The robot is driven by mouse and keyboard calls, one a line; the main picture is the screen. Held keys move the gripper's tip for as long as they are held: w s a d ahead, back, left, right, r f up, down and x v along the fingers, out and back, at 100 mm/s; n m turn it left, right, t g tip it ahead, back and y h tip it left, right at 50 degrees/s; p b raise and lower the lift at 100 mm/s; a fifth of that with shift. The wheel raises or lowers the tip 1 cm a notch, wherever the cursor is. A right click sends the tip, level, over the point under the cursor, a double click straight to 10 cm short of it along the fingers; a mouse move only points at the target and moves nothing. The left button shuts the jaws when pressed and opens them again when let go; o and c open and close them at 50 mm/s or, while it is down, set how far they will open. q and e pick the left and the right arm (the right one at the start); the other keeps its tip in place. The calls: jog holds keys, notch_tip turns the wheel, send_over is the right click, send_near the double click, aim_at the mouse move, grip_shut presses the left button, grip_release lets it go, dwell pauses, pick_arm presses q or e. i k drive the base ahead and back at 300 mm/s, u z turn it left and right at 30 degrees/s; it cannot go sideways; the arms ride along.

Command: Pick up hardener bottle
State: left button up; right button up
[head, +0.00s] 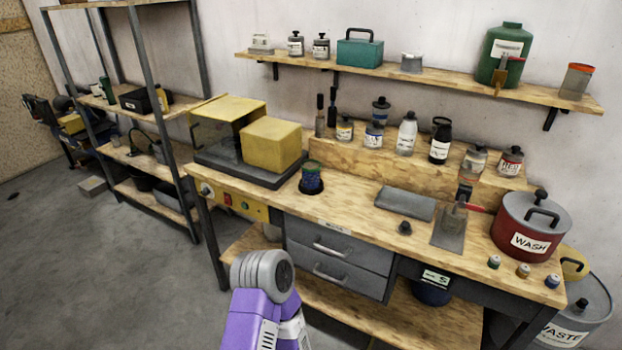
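No label in the head view can be read as hardener, so I cannot tell which bottle it is. On the raised wooden ledge at the back of the workbench stand a white bottle with a dark cap (406,135), a black bottle with a white label (440,140) and several small labelled jars, including one with a blue band (374,135). All stand upright. One of my arms, purple with a grey rounded joint, rises from the bottom, in front of the bench. Neither of my grippers shows, and nothing is seen held.
The workbench (350,228) carries a yellow-lidded machine (272,144), a dark cup (311,178), a grey slab (405,203), a red WASH pot (528,228) and small bottles at its front right. A wall shelf (450,78) hangs above. Open floor lies left.

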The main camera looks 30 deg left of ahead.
aim_at(442, 137)
jog(key=u, duration=1.8)
jog(key=i, duration=0.95)
jog(key=z, duration=2.35)
